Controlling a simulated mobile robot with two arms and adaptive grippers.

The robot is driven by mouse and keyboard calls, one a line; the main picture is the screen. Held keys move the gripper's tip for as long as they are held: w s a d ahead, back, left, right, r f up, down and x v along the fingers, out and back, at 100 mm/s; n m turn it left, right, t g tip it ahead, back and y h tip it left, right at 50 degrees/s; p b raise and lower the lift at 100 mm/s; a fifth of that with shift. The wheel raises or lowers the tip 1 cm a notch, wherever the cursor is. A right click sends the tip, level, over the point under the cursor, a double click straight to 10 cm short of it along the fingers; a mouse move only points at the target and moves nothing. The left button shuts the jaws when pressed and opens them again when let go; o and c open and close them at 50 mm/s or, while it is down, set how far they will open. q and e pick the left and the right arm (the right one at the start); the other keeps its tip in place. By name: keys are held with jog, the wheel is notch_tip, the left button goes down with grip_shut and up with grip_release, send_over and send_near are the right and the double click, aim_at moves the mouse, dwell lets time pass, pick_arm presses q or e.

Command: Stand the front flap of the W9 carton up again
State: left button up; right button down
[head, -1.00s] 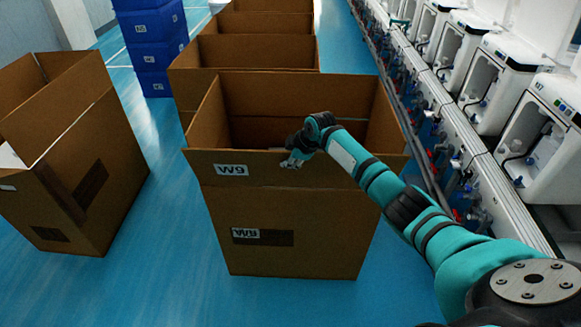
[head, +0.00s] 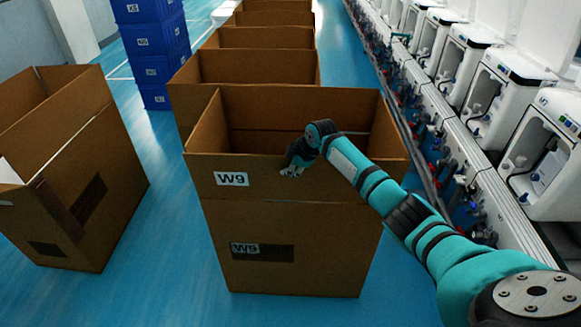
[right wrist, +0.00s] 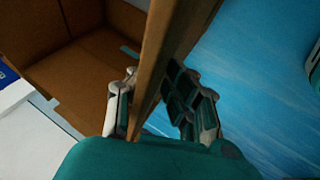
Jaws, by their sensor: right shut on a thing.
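The W9 carton (head: 310,250) stands on the blue floor in the middle of the head view, open at the top. Its front flap (head: 250,186), with a white W9 label, stands up about in line with the front wall above a crease. My right gripper (head: 292,168) is at the flap's top edge, right of the label, shut on it. In the right wrist view the fingers (right wrist: 155,105) lie on both sides of the cardboard flap (right wrist: 172,50). The finger inside the carton is hidden in the head view. My left gripper is not in view.
Another open carton (head: 95,200) stands at the left. A row of open cartons (head: 250,68) runs back behind W9. Blue crates (head: 155,70) are stacked at the back left. White machines on a line (head: 500,190) run along the right. Floor between the left carton and W9 is clear.

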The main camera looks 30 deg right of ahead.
jog(key=shift+d+f, duration=0.2)
jog(key=shift+f, duration=0.2)
dwell(0.5)
jog(key=c, duration=1.6)
grip_release()
jog(key=shift+o, duration=0.7)
jog(key=shift+w+d+f, duration=0.1)
jog(key=shift+w+f, duration=0.25)
jog(key=shift+w, duration=0.15)
jog(key=shift+s+r, duration=0.2)
jog(key=shift+r, duration=0.15)
jog(key=shift+s+r, duration=0.1)
jog(key=shift+r, duration=0.2)
jog(key=v, duration=1.1)
jog(key=shift+s, duration=0.1)
